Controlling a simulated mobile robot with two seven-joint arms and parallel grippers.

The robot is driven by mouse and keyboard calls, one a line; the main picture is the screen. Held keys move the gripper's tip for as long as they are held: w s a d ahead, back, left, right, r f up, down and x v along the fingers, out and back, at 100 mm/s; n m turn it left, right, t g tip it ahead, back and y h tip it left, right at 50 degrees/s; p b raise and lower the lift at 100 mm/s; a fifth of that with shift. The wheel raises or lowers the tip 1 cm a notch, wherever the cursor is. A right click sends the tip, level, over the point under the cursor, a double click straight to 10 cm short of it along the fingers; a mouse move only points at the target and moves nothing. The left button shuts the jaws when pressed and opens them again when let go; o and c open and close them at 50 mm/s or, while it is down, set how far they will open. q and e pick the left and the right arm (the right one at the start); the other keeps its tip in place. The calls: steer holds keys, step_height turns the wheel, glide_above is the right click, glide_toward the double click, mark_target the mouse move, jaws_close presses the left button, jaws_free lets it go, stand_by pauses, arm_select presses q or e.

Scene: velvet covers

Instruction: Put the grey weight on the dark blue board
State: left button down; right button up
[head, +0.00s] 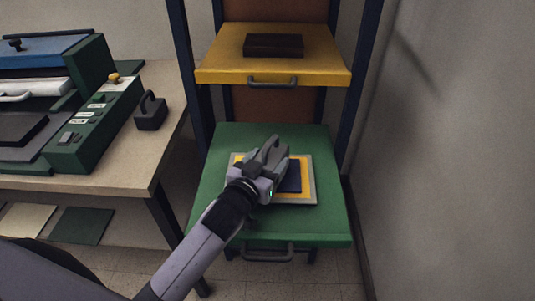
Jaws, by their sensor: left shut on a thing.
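My left gripper (266,174) reaches in from the lower left over the green shelf. It is shut on the grey weight (273,150), which shows partly beyond the fingers. The dark blue board (291,179) lies beneath and to the right, on a yellow sheet with a pale grey border. The gripper and weight hide its left part. I cannot tell whether the weight touches the board. My right gripper is not in view.
The stack lies on a green pull-out shelf (330,218). A yellow shelf (222,68) above carries a dark brown block (273,45). On the left bench (150,80) stand a dark weight with a handle (150,112) and a green machine (92,125). A wall is at right.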

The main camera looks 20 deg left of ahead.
arm_select(q)
steer(key=shift+d+f+b, duration=0.1)
steer(key=shift+f+b, duration=0.1)
steer(key=shift+b, duration=0.1)
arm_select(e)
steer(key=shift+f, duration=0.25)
arm_select(q)
steer(key=shift+f, duration=0.15)
steer(key=shift+c, duration=0.6)
jaws_free()
steer(key=shift+s+f, duration=0.15)
steer(key=shift+f, duration=0.2)
steer(key=shift+r, duration=0.1)
